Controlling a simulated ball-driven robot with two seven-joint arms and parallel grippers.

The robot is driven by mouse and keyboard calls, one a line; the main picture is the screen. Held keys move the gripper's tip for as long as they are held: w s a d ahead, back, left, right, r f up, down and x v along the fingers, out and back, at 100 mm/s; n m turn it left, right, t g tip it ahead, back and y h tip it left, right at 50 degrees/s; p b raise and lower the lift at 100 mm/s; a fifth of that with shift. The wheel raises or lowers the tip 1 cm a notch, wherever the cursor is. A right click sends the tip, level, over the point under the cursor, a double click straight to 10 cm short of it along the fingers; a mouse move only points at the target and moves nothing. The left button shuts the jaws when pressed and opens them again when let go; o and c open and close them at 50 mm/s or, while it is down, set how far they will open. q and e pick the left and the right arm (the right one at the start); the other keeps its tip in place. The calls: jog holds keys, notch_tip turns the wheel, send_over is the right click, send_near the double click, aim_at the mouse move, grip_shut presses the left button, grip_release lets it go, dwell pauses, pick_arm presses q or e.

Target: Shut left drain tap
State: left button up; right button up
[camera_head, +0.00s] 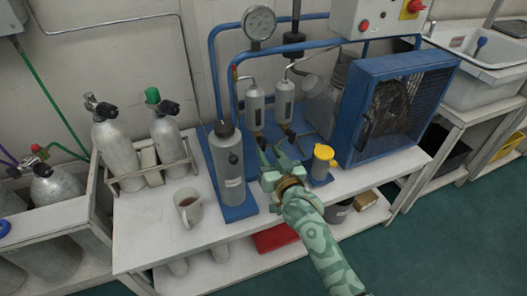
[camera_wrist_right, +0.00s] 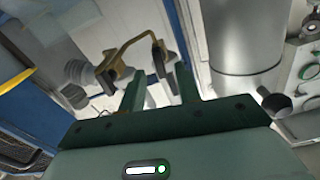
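Two small grey filter cylinders stand on the blue-framed panel, the left one (camera_head: 254,108) and the right one (camera_head: 285,101). A dark drain tap (camera_head: 262,143) shows below the left cylinder, small and partly hidden by my gripper. Another dark tap (camera_head: 290,133) shows below the right one. My right gripper (camera_head: 272,150) is at the left tap, with its fingers apart. In the right wrist view, a bent brass fitting with dark ends (camera_wrist_right: 130,50) lies just beyond the open fingertips (camera_wrist_right: 158,85). I cannot tell whether they touch it. My left gripper is out of view.
A tall grey cylinder (camera_head: 228,165) stands left of my right gripper, and a yellow-topped container (camera_head: 321,158) stands right of it. A blue cage (camera_head: 388,108) stands further right. A mug (camera_head: 188,208) sits on the front left of the bench (camera_head: 150,235).

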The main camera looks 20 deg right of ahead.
aim_at(265, 146)
jog(key=shift+w+f+b, duration=0.15)
jog(key=shift+w+b, duration=0.25)
jog(key=shift+w, duration=0.75)
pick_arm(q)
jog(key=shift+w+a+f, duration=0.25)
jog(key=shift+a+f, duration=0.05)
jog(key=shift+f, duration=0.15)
pick_arm(e)
jog(key=shift+w+r, duration=0.2)
jog(key=shift+w, duration=0.15)
grip_shut()
